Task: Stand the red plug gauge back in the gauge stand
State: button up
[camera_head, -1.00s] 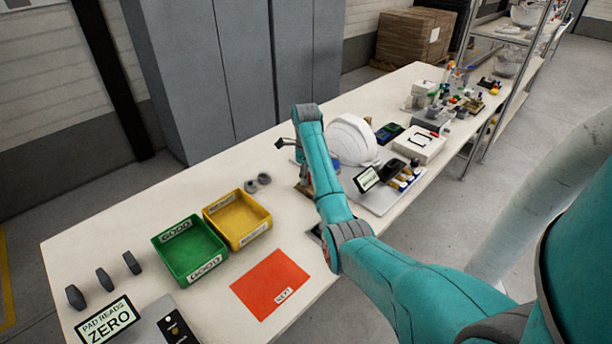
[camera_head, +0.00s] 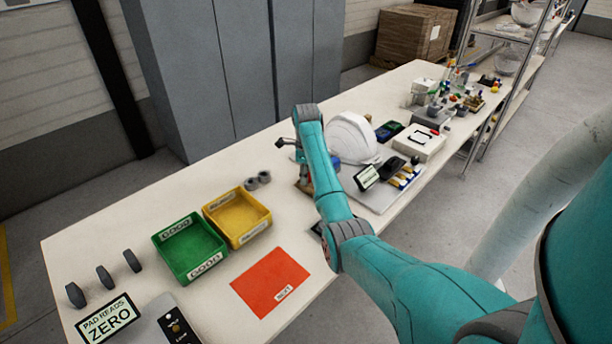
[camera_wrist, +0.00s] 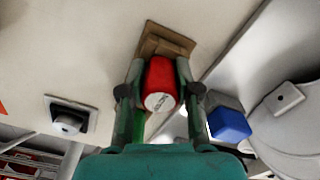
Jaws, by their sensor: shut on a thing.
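In the wrist view my gripper (camera_wrist: 160,100) is shut on the red plug gauge (camera_wrist: 160,78), with one finger on each side of it. The gauge has a pale round end with small lettering facing the camera. Just beyond it is a brown wooden block (camera_wrist: 168,36), which looks like the gauge stand; the gauge covers part of it. I cannot tell whether the gauge is inside the stand or above it. In the head view my arm largely hides the gauge, and a little of the brown stand (camera_head: 303,187) shows beside the arm.
A white helmet shell (camera_head: 350,138) stands close to the right of my gripper, with a blue block (camera_wrist: 229,124) beside it. A yellow bin (camera_head: 238,218), a green bin (camera_head: 190,248) and a red mat (camera_head: 270,283) lie to the left. Small grey cylinders (camera_head: 257,180) stand behind the yellow bin.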

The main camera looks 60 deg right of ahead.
jog(key=o, duration=1)
jog(key=shift+o, duration=0.2)
